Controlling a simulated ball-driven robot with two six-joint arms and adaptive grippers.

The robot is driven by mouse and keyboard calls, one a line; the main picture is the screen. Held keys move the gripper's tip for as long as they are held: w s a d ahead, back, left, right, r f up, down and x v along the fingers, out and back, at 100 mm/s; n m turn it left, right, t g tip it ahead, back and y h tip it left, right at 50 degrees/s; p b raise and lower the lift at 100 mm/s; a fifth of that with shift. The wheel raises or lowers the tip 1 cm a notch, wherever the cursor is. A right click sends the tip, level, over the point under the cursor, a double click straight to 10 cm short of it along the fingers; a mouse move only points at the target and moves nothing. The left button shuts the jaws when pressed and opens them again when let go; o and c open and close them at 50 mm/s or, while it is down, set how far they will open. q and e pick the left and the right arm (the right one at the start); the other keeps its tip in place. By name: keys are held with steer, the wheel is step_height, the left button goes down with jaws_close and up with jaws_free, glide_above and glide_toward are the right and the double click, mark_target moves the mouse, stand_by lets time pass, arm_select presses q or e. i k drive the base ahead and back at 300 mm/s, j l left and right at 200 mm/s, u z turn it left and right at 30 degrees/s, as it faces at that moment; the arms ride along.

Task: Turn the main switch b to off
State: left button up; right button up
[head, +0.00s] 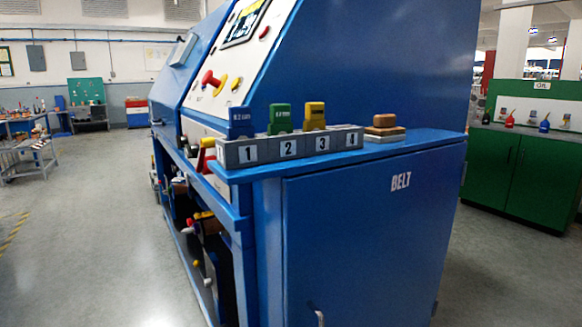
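The blue machine (375,70) fills the middle of the head view, seen from its end. On its sloped front panel is a red knob or handle (209,79), with small yellow and red buttons beside it. A second red handle (206,153) shows lower on the front, partly hidden by the grey numbered rack. I see no readable label marking either one as main switch b, and cannot tell their on or off position. Neither of my grippers is in view.
The numbered rack (247,154) holds blue, green and yellow blocks on the machine's end ledge; a wooden block (384,125) sits beside it. Below is a blue door marked BELT (375,240). A green cabinet (512,172) stands right. The floor (95,250) at left is clear.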

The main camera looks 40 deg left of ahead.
mark_target(201, 165)
steer(key=j+z, duration=0.9)
steer(key=k+j+z, duration=0.15)
steer(key=j+z, duration=0.15)
steer(key=z, duration=0.15)
steer(key=k+j+z, duration=0.15)
steer(key=j+z, duration=0.3)
